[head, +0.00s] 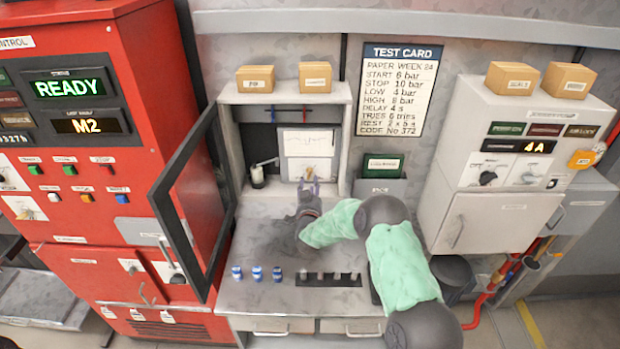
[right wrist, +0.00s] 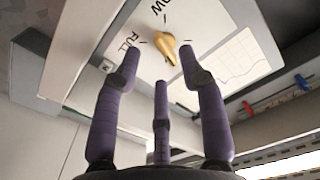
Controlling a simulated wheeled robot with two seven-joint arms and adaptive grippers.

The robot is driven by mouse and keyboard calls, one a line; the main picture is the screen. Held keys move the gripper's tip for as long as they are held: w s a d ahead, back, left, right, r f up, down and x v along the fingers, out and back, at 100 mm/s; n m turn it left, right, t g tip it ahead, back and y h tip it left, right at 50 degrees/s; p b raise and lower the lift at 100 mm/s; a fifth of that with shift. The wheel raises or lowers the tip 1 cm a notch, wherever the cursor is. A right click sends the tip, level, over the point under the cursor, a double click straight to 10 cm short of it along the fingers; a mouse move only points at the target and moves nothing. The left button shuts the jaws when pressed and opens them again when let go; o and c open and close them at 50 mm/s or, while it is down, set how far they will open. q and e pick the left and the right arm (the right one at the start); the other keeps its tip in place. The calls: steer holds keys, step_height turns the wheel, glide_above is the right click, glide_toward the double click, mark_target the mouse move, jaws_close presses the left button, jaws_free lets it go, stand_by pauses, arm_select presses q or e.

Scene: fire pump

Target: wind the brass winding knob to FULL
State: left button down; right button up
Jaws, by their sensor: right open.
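The brass winding knob (right wrist: 169,50) is on a pale panel in the right wrist view. In the head view my right gripper (head: 308,188) reaches into the open cabinet, in front of the chart recorder (head: 308,143). My left gripper is out of view.
The cabinet's dark-framed glass door (head: 197,190) stands open on the left. Several small bottles and stubs, including a blue-and-white bottle (head: 257,273), stand at the counter's front. A small cup with a rod (head: 258,175) stands left of the recorder. A green box (head: 383,166) is on the right.

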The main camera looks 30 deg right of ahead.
mark_target(310, 173)
steer(key=shift+x, duration=2.2)
jaws_close()
